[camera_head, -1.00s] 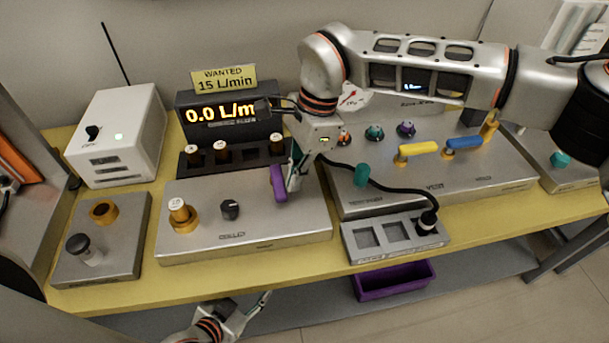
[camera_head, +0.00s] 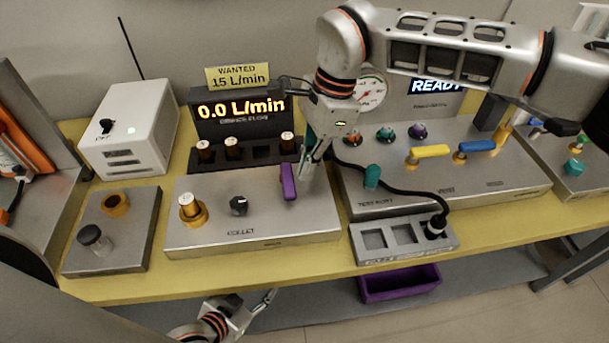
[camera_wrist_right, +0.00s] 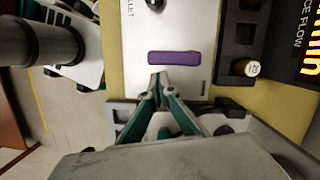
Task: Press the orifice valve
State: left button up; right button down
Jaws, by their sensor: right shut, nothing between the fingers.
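The panel marked COLLET (camera_head: 250,225) carries a purple bar handle (camera_head: 288,182), a black knob (camera_head: 239,205) and a brass collet holding a white-capped piece (camera_head: 190,207). No label reading orifice valve can be made out. My right gripper (camera_head: 304,173) is shut and empty, pointing down just right of the purple handle. In the wrist view its fingertips (camera_wrist_right: 158,78) are just below the purple bar (camera_wrist_right: 174,58) in the picture; whether they touch it I cannot tell. My left gripper (camera_head: 263,300) is low, in front of the bench; its jaw state is unclear.
A rack with several white-capped pieces (camera_head: 232,147) stands behind the panel, below an orifice flow display (camera_head: 240,108) reading 0.0 L/min. A yellow sign (camera_head: 238,76) says wanted 15 L/min. A black cable (camera_head: 400,195) runs to a socket block (camera_head: 370,240) at the right.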

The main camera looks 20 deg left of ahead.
jog(key=v, duration=0.8)
jog(key=shift+w+d+r, duration=0.2)
jog(key=shift+r, duration=0.15)
